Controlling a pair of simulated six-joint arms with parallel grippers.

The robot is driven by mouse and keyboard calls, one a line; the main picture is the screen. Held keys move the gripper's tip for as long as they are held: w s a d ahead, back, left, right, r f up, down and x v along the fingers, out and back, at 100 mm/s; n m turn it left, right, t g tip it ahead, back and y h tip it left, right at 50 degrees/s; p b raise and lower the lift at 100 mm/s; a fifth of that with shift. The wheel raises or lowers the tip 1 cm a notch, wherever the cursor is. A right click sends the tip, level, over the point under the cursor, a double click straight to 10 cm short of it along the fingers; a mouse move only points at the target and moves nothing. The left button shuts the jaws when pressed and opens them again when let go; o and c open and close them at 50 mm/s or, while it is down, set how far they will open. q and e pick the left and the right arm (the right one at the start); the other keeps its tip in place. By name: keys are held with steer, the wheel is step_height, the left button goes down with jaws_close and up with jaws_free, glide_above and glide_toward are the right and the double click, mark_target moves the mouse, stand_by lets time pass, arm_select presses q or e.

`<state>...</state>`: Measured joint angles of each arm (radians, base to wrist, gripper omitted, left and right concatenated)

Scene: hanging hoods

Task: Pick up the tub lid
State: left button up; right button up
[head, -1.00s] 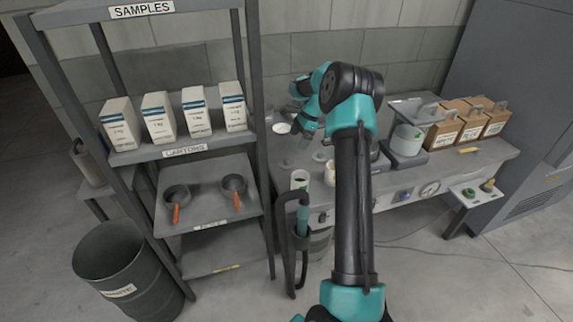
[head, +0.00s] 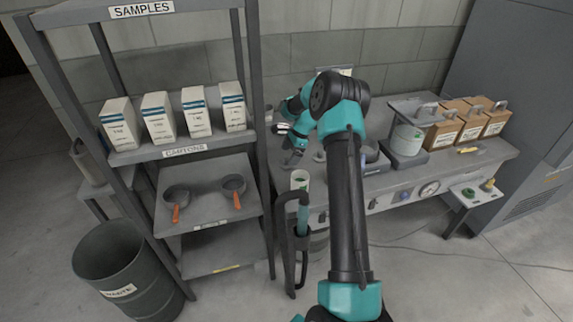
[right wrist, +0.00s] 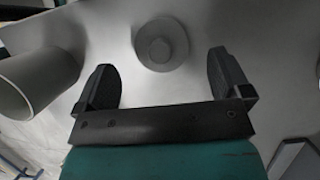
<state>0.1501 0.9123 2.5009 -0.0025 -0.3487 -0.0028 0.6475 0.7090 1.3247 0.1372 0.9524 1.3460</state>
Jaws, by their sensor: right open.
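In the right wrist view, a round pale grey lid with a raised round knob (right wrist: 160,45) lies flat on the grey bench, which I take to be the tub lid. My right gripper (right wrist: 163,85) is open and empty, its two dark fingers apart, one towards each side of the lid. The lid appears beyond the fingertips and is not gripped. In the head view my right gripper (head: 290,163) is low over the left part of the bench. The lid cannot be made out clearly there. My left gripper does not show.
A pale cylindrical container (right wrist: 35,82) stands left of the fingers in the wrist view. In the head view, a white cup with green inside (head: 300,179) stands at the bench's front edge. The shelf rack (head: 258,120) rises close to the left. Brown boxes (head: 443,132) stand right.

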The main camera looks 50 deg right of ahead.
mark_target(287, 159)
steer(key=x, duration=0.3)
steer(key=shift+w+a+f, duration=0.1)
steer(key=shift+a+f, duration=0.1)
steer(key=shift+f, duration=0.05)
steer(key=c, duration=0.9)
steer(key=shift+r, duration=0.15)
steer(key=shift+c, duration=0.2)
step_height(287, 159, up, 28)
steer(key=shift+f, duration=0.2)
stand_by(0.5)
